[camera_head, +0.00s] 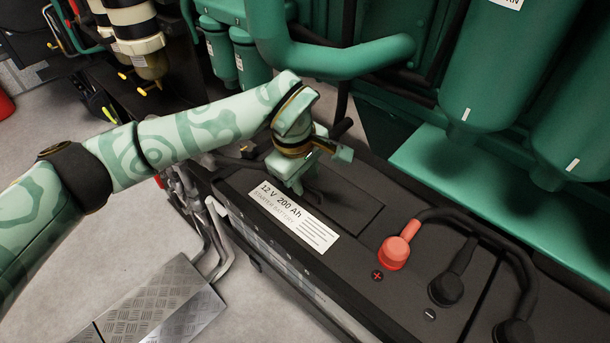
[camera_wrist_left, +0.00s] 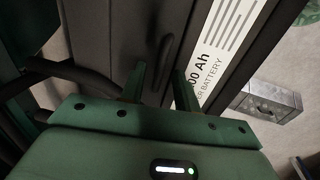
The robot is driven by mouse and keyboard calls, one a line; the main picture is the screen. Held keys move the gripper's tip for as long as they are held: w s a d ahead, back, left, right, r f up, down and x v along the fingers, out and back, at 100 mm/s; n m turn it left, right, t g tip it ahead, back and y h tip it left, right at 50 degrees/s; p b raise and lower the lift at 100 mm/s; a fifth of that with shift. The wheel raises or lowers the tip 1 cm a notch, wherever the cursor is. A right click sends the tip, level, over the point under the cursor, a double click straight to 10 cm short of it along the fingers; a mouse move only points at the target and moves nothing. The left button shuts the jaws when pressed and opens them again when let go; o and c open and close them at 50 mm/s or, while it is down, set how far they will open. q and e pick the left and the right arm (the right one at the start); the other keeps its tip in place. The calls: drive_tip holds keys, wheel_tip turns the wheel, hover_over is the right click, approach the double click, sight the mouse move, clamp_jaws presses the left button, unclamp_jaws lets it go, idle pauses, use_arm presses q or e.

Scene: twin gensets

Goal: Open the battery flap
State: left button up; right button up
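The black starter battery (camera_head: 330,262) carries a white "12 V 200 Ah" label (camera_head: 292,217). The battery flap (camera_head: 352,212) looks like the dark rectangular panel in its top, behind the label. My left gripper (camera_head: 306,190) points down at the panel's left part. In the left wrist view its two green fingers (camera_wrist_left: 158,78) stand apart. A raised black ridge, which looks like the flap's handle (camera_wrist_left: 166,50), lies between and just beyond the fingertips. I cannot tell whether the fingers touch the panel. The flap looks flat and closed. My right gripper is not in view.
A red terminal cap (camera_head: 396,250) and black terminal caps (camera_head: 446,289) with a thick cable stand right of the panel. Green engine parts (camera_head: 490,60) rise behind the battery. A metal tread plate (camera_head: 165,305) lies at the lower left beside open floor.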

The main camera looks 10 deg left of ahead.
use_arm(q)
clamp_jaws()
drive_tip(key=shift+r, duration=0.1)
